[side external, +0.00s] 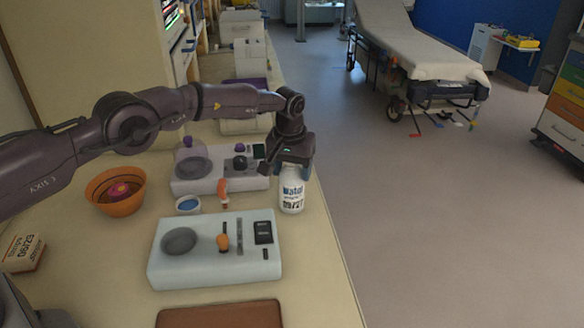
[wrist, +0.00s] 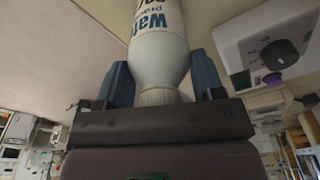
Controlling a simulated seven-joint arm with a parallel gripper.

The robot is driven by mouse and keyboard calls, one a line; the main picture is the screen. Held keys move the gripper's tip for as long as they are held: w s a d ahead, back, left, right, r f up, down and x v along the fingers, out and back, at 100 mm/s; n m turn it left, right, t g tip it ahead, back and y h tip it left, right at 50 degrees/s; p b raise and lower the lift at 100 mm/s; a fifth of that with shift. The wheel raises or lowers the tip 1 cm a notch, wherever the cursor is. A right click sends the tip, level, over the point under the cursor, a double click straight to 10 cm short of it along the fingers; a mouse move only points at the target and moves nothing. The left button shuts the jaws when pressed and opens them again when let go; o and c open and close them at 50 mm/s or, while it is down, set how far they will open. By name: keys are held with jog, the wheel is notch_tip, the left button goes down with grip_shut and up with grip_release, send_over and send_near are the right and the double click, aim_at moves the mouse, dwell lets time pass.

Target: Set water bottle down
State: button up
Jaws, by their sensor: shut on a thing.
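The water bottle (side external: 291,193) is white with blue and dark lettering. It is upright near the right edge of the counter, beside the consoles. My gripper (side external: 293,168) is above it, shut on its upper part. In the wrist view the bottle (wrist: 160,50) sits between the two blue fingers of my gripper (wrist: 162,88), with its ribbed neck nearest the palm. I cannot tell whether the bottle's base touches the counter.
A console (side external: 215,262) with a dark oval pad stands in front, and another (side external: 207,181) stands behind. An orange bowl (side external: 115,203) with a pink thing in it, a small blue-white dish (side external: 188,205) and a box (side external: 22,252) are to the left. A brown tray (side external: 220,316) lies nearest. The counter's right edge drops to the floor.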

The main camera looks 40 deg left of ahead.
jog(key=o, duration=1.1)
jog(key=shift+f, duration=0.1)
jog(key=r, duration=0.4)
jog(key=s+r, duration=0.1)
jog(key=r, duration=0.7)
jog(key=shift+s+d+r, duration=0.1)
jog(key=shift+s+d, duration=0.1)
jog(key=shift+d, duration=0.1)
jog(key=shift+r, duration=0.1)
